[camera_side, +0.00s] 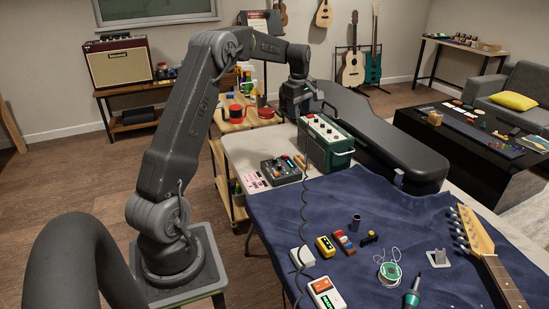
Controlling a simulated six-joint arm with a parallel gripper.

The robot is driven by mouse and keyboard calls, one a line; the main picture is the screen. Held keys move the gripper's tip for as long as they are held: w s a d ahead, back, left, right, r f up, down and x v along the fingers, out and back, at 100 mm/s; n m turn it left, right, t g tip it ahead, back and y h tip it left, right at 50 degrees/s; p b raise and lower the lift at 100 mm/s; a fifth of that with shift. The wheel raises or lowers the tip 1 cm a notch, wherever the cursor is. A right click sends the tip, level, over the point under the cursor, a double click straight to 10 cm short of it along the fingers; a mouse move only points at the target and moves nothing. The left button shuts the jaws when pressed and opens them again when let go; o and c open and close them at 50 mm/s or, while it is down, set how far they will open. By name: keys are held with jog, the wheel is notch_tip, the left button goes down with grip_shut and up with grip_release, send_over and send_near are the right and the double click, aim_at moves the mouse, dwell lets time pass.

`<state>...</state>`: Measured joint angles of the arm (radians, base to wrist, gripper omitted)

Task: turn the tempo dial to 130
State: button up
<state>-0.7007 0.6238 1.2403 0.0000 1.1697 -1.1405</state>
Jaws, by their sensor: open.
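No dial can be read as a tempo dial at this size, and no number 130 is legible. A dark box with small knobs and buttons (281,170) sits at the left part of the worktable. Right behind it stands a green box with a pale top panel and a row of knobs (325,142). My gripper (297,112) is open, hanging above and behind these two boxes, near the green box's back left corner. It looks empty and apart from both; its fingertips are small and dark, so their exact gap is hard to see.
A black guitar case (400,160) lies right of the green box. A blue cloth (350,200) holds pedals, a solder spool (389,272) and a guitar neck (490,255). A coiled cable (304,215) hangs in front. A wooden cart (230,128) stands behind, with a red mug.

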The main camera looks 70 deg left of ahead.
aim_at(274, 159)
jog(key=s+a+f+n+g, duration=0.1)
jog(key=s+a+f+n, duration=0.2)
jog(key=a+f+n, duration=0.6)
jog(key=a+f+m, duration=0.1)
jog(key=f, duration=0.4)
jog(key=a+f+m, duration=0.1)
jog(key=f, duration=0.4)
jog(key=a+f+m, duration=0.1)
jog(key=f, duration=0.4)
jog(key=shift+s+a+f+h, duration=0.2)
jog(key=shift+f+h, duration=0.1)
jog(key=shift+h, duration=0.1)
grip_shut()
